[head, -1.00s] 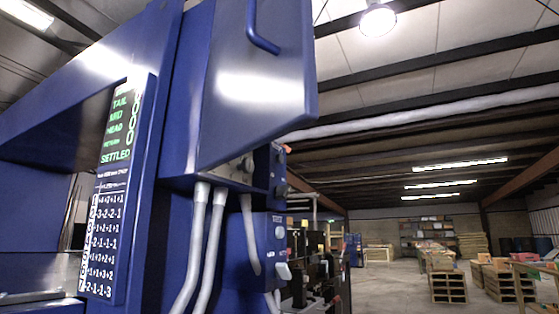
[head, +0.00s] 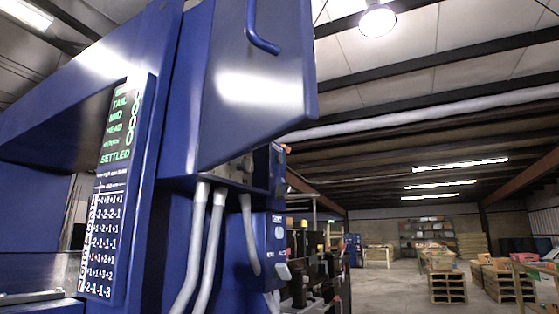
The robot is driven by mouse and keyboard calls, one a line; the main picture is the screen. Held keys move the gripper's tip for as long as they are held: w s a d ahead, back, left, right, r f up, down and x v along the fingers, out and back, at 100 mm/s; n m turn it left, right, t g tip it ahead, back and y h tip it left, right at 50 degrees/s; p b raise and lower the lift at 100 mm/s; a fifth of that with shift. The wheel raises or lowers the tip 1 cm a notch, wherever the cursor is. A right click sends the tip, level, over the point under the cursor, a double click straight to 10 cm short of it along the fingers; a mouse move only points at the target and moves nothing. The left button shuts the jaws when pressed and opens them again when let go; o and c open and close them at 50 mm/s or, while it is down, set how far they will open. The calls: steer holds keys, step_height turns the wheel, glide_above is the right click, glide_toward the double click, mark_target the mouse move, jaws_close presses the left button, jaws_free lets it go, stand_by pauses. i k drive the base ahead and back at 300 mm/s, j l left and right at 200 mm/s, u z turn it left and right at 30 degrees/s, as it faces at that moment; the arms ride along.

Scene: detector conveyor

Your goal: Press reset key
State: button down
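A blue detector cabinet (head: 262,95) with a handled door fills the left and middle of the head view. A display panel (head: 118,140) on its left shows green text reading TAIL, MID, HEAD and SETTLED, with zeros beside the lines. A blue control box (head: 262,245) hangs below the cabinet and bears a pale key or switch (head: 282,271) and a small label. I cannot tell whether any of these is the reset key. My gripper is not in view.
Grey conduits (head: 209,245) run down from the cabinet. Dark machinery (head: 318,265) stands just behind the control box. Wooden pallets (head: 447,286) stand on the open warehouse floor (head: 385,292) to the right.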

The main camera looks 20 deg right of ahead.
mark_target(278, 157)
steer(key=i+l+z, duration=0.1)
steer(key=i+l, duration=0.45)
steer(key=i+l+z, duration=0.15)
steer(key=i+l, duration=0.4)
steer(key=i, duration=0.2)
